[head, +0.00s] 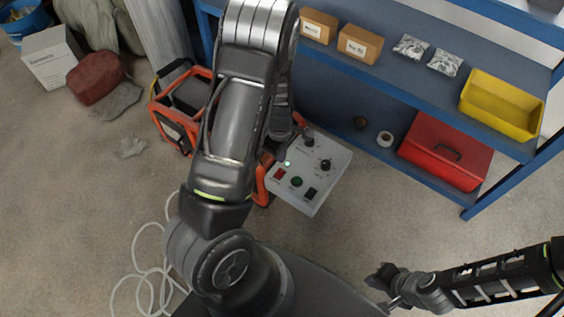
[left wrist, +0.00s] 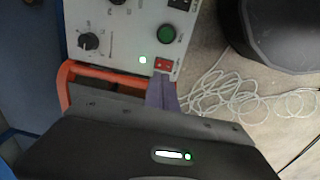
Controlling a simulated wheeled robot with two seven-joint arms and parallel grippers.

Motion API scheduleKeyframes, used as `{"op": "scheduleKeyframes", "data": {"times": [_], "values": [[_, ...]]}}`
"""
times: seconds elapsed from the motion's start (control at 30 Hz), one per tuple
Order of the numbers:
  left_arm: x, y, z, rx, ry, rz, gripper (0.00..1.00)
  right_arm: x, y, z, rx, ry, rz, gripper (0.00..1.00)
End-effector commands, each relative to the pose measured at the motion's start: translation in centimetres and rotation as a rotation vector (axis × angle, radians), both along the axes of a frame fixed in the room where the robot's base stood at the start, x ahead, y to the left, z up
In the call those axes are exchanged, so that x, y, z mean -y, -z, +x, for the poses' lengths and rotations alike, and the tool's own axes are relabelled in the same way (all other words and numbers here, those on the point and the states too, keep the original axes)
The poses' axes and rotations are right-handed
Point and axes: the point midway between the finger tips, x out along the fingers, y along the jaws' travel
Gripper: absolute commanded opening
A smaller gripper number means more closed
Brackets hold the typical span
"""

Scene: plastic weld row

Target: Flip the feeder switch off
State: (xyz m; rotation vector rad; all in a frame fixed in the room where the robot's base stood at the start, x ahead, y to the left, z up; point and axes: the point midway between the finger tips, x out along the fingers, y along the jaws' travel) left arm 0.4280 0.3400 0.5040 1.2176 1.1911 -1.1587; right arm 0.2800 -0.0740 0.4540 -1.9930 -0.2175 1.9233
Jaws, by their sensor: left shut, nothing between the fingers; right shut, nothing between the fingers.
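A light grey control panel (head: 325,187) on the orange-framed machine carries a red rocker switch (head: 280,174), a green button (head: 297,181), a black switch (head: 311,193) and dark knobs. A small lamp (left wrist: 143,59) glows pale green beside the red switch (left wrist: 163,64) in the left wrist view. The labels are too small to read. My left gripper (left wrist: 161,82) is shut and empty, its fingertips at the panel edge just below the red switch; I cannot tell if they touch it. My arm mostly hides this gripper in the head view. My right gripper (head: 380,278) is shut and empty, away from the panel.
A blue shelf (head: 400,82) stands behind and right of the panel, with cartons (head: 360,44), a yellow bin (head: 502,104) and a red toolbox (head: 445,150). A white hose (head: 150,272) lies coiled on the floor. Open floor lies between panel and right gripper.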

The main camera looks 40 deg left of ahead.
Motion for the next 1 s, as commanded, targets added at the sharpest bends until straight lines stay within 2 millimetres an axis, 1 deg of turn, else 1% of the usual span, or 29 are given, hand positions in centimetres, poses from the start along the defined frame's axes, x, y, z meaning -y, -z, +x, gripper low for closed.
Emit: {"op": "scheduleKeyframes", "data": {"times": [0.03, 0.1, 0.2, 0.3, 0.43, 0.77, 1.0], "values": [[0.1, -1.5, 0.1, 0.004, 0.002, 0.0, 0.0, 0.0, -0.6, 0.0, 0.0, -0.001, 0.0, 0.0], [0.1, -2.9, 0.2, 0.005, 0.002, 0.0, 0.0, 0.0, -1.0, 0.0, 0.0, -0.001, 0.0, 0.0], [0.1, -4.5, 0.2, 0.005, 0.001, 0.0, 0.0, 0.0, -1.4, 0.0, 0.0, 0.0, 0.0, 0.0], [0.1, -5.4, 0.1, 0.004, 0.0, 0.0, 0.0, 0.0, -1.7, 0.0, 0.0, 0.0, 0.0, 0.0], [0.0, -5.9, 0.1, 0.004, 0.0, 0.0, 0.0, 0.0, -1.8, 0.0, 0.0, 0.0, 0.0, 0.0], [0.0, -5.8, 0.1, 0.006, 0.0, 0.0, 0.0, 0.0, -1.5, 0.0, 0.0, 0.0, 0.0, 0.0], [0.0, -5.5, -1.1, 0.063, 0.001, -0.003, 0.0, 0.0, 1.4, 0.0, 0.0, 0.0, 0.0, 0.0]]}}
